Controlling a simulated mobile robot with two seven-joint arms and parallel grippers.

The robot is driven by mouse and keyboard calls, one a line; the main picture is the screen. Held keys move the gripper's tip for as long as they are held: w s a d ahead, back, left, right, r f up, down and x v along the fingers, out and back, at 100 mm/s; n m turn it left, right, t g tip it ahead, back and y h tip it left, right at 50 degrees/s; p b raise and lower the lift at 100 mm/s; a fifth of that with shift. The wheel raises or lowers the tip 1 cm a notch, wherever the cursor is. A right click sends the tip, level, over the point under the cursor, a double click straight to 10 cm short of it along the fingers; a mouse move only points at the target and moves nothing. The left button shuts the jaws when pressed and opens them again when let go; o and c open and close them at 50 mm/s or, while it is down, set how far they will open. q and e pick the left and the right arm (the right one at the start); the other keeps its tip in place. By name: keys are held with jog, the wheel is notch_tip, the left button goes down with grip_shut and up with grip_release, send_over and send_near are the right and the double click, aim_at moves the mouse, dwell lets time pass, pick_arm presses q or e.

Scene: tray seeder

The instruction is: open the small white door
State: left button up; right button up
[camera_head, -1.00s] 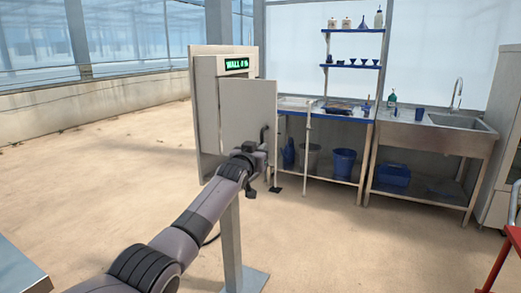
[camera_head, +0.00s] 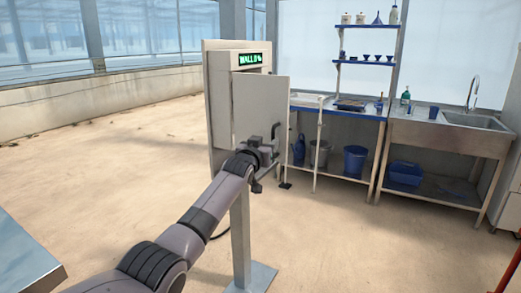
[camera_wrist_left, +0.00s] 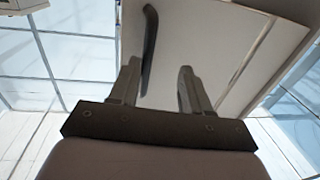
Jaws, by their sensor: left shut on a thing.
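The small white door (camera_head: 258,100) is on the front of a pale box on a post. Its right edge sticks out past the box, so it looks ajar; how far is hard to tell. A dark upright handle (camera_head: 276,131) is on its right side. In the left wrist view the white door (camera_wrist_left: 205,42) fills the middle, and the handle (camera_wrist_left: 149,45) runs down to the fingers, nearer the left one. The grip contact is partly hidden. My right gripper is not in view.
The box carries a green display (camera_head: 250,59) and stands on a grey post (camera_head: 241,235). Behind it on the right are a blue-topped bench (camera_head: 345,110) and a sink unit (camera_head: 440,130). The floor left of the post is clear.

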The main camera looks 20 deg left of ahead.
pick_arm(q)
jog(key=s, duration=0.6)
jog(key=shift+s+d, duration=0.2)
jog(key=shift+s, duration=0.1)
dwell(0.3)
